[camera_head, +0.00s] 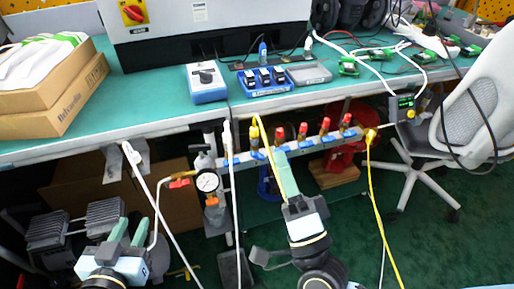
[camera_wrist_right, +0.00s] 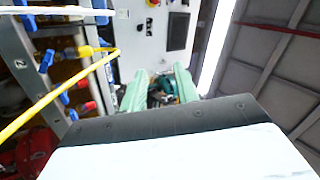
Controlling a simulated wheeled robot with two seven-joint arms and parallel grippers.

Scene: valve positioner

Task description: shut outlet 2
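The outlet manifold (camera_head: 300,147) runs along under the table's front edge, with several red fittings (camera_head: 303,131) and blue valve handles. A yellow hose and a white hose join its left end. Its number marks are too small to read in the head view. Blue handles (camera_wrist_right: 84,51) and red fittings (camera_wrist_right: 86,109) lie left of those fingers. My left gripper (camera_head: 129,231) is open and empty at the lower left.
A pressure gauge (camera_head: 207,181) hangs left of the manifold. A white hose (camera_head: 235,200) and a yellow hose (camera_head: 374,190) hang down nearby. The table (camera_head: 150,95) overhangs the manifold. An office chair (camera_head: 480,105) stands at the right.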

